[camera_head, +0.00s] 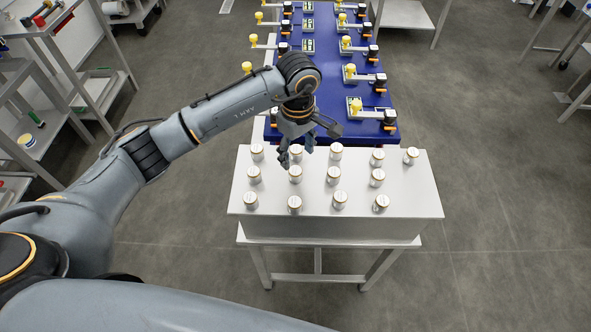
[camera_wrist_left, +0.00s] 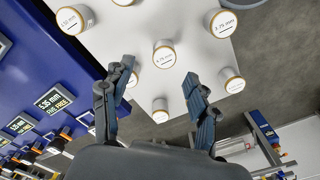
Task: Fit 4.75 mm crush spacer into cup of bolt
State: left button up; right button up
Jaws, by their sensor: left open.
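Several small white cylinders with gold-brown rims stand upright on a white table (camera_head: 270,228). In the left wrist view, one (camera_wrist_left: 164,57) has a label that seems to read 4.75 mm. It shows just past my left fingertips, apparently untouched. My left gripper (camera_head: 297,152) is open and empty, low over the table's back left part; its fingers show spread in the left wrist view (camera_wrist_left: 158,74). I cannot tell which head-view cylinder is the 4.75 one. Bolt assemblies with yellow knobs (camera_head: 350,70) line the blue table (camera_head: 330,118); their cups are too small to make out.
Neighbouring cylinders (camera_wrist_left: 223,24) (camera_wrist_left: 75,19) stand close around; one (camera_wrist_left: 231,80) is near the right finger. Small display plates (camera_wrist_left: 54,101) lie on the blue table. Shelves (camera_head: 60,70) stand at the left. The floor right of the white table is clear.

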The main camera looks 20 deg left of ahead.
aim_at(295, 170)
pick_arm(q)
jog(key=shift+f, duration=0.75)
jog(key=shift+s+f+p, duration=0.1)
jog(key=shift+f+p, duration=0.1)
jog(key=shift+p, duration=0.2)
jog(key=f, duration=0.1)
jog(key=f+p, duration=0.2)
jog(key=f, duration=0.1)
jog(key=shift+s+a+f, duration=0.1)
jog(key=shift+s+a, duration=0.05)
jog(key=shift+s, duration=0.1)
jog(key=shift+f, duration=0.35)
grip_shut()
